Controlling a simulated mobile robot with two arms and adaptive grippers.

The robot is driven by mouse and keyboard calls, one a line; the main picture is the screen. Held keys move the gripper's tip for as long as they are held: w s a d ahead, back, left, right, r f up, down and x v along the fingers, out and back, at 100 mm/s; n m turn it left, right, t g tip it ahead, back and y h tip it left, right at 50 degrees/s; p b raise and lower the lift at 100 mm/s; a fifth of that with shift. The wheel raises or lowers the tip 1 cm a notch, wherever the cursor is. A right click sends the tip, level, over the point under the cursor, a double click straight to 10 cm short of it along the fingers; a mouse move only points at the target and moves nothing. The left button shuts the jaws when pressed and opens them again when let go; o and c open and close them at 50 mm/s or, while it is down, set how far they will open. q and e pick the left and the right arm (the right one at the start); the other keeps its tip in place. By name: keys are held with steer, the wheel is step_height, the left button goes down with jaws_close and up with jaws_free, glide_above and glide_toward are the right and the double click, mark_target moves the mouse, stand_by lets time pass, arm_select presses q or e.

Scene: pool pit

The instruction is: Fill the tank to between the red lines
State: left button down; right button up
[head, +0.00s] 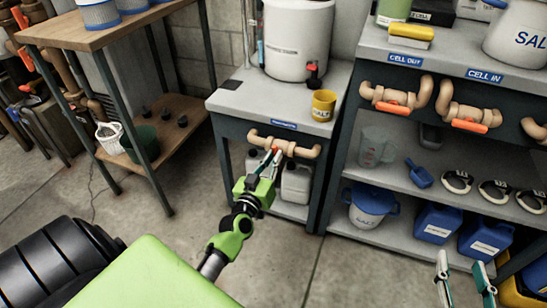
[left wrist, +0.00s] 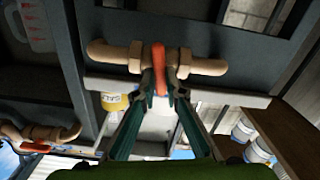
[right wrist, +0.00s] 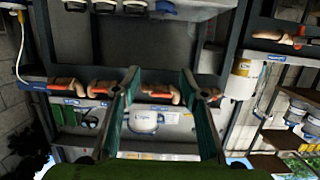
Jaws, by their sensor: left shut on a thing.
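Below the bench top is a tan pipe valve (head: 305,151). My left gripper (head: 270,163) is at this valve. In the left wrist view, its fingers (left wrist: 160,88) are shut on the orange valve handle (left wrist: 158,55), which stands across the pipe. My right gripper (head: 461,266) is open and empty at the lower right.
A yellow cup (head: 323,105) stands by the bench's front edge. The right shelf unit has several orange-handled valves (head: 470,124), labelled CELL OUT and CELL IN, with blue jugs (head: 437,224) below. A wooden table (head: 90,38) stands left. The floor between is clear.

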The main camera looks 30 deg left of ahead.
arm_select(q)
steer(key=shift+a+n+p, duration=0.15)
steer(key=shift+n+p, duration=0.25)
steer(key=shift+n, duration=1.5)
arm_select(e)
steer(key=shift+s+d+f+g+h, duration=0.1)
steer(key=shift+s+d+f+g, duration=0.2)
steer(key=shift+f, duration=0.45)
steer(key=shift+s+d+f+g+h, duration=0.1)
steer(key=shift+s+f+g, duration=0.35)
steer(key=shift+f, duration=0.25)
steer(key=shift+s+d+f+g+h, duration=0.15)
steer(key=shift+s+f+g, duration=0.2)
steer(key=shift+f, duration=0.4)
arm_select(q)
steer(key=c, duration=2.1)
jaws_free()
steer(key=v, duration=1.2)
steer(key=shift+s+f, duration=0.1)
